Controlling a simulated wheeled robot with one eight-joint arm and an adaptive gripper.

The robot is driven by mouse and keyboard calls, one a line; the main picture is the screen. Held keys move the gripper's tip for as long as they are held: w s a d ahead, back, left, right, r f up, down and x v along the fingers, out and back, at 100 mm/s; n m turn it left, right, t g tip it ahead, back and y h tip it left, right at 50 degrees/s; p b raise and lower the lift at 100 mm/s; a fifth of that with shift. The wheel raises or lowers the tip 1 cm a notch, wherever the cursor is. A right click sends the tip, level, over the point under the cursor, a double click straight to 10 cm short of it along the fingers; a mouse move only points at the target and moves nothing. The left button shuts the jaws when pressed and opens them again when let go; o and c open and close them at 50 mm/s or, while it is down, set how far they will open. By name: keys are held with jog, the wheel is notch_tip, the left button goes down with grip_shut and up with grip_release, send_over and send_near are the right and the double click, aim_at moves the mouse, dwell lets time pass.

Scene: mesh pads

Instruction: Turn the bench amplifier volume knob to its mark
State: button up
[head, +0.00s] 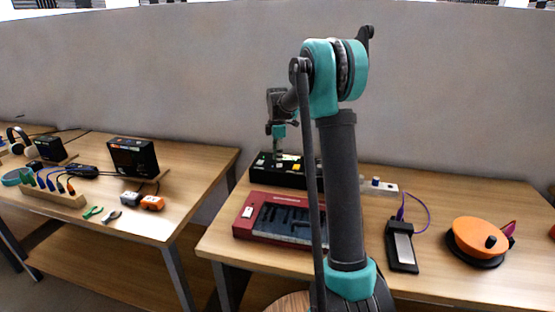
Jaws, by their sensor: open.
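A black box (262,169) with small coloured parts on top stands at the back of the right bench. It may be the bench amplifier, but I cannot tell for sure. I cannot pick out a volume knob or its mark at this size. My gripper (279,154) points down over the black box, open. The view is too small to show whether it touches anything. My arm hides the right part of the box.
A dark red case (240,225) lies in front of the black box. To the right are a black device (402,256) with a purple cable and an orange reel (470,236). The left bench holds another black box (133,157), pliers and plugs. A gap separates the benches.

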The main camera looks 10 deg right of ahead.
jog(key=shift+f, duration=0.3)
grip_shut()
